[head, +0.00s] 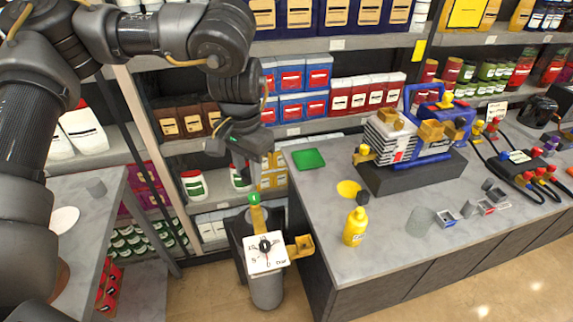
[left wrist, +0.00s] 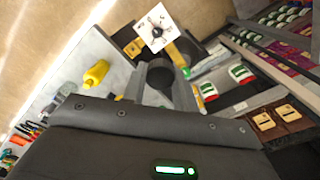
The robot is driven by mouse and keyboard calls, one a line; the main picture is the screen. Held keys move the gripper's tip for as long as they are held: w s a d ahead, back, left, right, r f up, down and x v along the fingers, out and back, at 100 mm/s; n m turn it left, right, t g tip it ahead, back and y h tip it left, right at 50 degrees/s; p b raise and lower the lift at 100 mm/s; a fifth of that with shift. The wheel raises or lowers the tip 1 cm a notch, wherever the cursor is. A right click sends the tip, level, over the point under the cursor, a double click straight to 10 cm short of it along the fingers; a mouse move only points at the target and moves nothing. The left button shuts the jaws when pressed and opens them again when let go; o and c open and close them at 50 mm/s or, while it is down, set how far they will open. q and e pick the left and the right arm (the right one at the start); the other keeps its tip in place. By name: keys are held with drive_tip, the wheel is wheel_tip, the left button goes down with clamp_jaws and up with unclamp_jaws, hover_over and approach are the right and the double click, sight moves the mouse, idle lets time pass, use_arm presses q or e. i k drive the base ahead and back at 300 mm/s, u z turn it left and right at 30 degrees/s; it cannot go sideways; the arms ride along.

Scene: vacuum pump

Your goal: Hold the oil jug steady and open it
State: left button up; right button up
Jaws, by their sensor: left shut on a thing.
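The oil jug appears to be the yellow bottle (head: 355,228) standing near the counter's front edge. A dark cap-like piece (head: 362,199) shows at its top; I cannot tell whether it is seated on the neck. The bottle also shows in the left wrist view (left wrist: 95,75), left of my fingers and apart from them. My left gripper (head: 242,168) hangs in front of the shelves, left of the counter and away from the bottle. In the left wrist view it is shut on a dark round piece (left wrist: 158,73), which I cannot identify. My right gripper is out of view.
A white dial unit (head: 266,255) with a yellow arm stands below my left gripper, left of the counter (head: 390,250). A blue-framed machine (head: 425,125), a green tray (head: 308,158), a yellow disc (head: 348,188) and small grey parts occupy the counter. Stocked shelves stand behind.

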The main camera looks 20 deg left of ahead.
sight(356, 227)
drive_tip(key=u, duration=0.5)
drive_tip(key=k, duration=1.2)
drive_tip(key=u, duration=0.7)
drive_tip(key=i, duration=1.8)
drive_tip(key=z, duration=1.45)
drive_tip(key=i, duration=0.65)
drive_tip(key=z, duration=0.65)
